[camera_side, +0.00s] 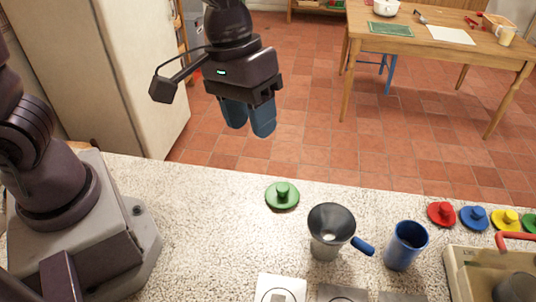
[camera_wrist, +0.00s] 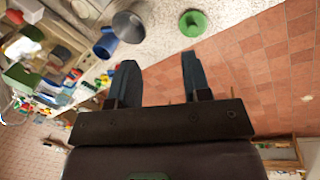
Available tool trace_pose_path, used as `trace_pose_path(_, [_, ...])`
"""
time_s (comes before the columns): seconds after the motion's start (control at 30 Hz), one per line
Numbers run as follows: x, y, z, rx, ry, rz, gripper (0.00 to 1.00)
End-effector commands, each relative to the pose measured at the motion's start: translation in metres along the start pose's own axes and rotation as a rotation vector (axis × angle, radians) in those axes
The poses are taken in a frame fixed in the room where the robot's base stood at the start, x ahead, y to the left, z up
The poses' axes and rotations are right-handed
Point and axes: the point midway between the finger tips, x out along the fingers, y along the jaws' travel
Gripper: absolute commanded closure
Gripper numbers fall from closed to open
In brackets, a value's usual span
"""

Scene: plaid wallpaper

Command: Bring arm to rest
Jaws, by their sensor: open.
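My gripper (camera_side: 249,118) hangs above and behind the far edge of the speckled counter (camera_side: 190,215), clear of everything. Its two blue-grey fingers point down in the side view. In the wrist view my gripper (camera_wrist: 158,80) shows its fingers spread apart with nothing between them. Below it on the counter lies a green lid with a knob (camera_side: 282,195), which also shows in the wrist view (camera_wrist: 193,23). The gripper does not touch it.
A grey funnel-like cup with a blue handle (camera_side: 331,228) and a blue cup (camera_side: 405,246) stand on the counter. Red (camera_side: 441,213), blue (camera_side: 474,217) and yellow (camera_side: 505,220) lids lie at the right, behind a cream tray (camera_side: 462,285). A wooden table (camera_side: 400,42) stands beyond.

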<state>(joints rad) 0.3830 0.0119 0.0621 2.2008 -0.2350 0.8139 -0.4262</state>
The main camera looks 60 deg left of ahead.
Motion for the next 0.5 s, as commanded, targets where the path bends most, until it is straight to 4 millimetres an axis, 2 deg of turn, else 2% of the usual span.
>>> trace_pose_path(0.03, [-0.017, -0.016, 0.005, 0.083, 0.036, -0.005, 0.56])
trace_pose_path(0.23, [-0.061, -0.070, 0.028, 0.346, 0.170, -0.072, 0.56])
trace_pose_path(0.4, [-0.087, -0.104, 0.046, 0.386, 0.297, -0.131, 0.56])
trace_pose_path(0.5, [-0.099, -0.114, 0.051, 0.354, 0.368, -0.142, 0.56])
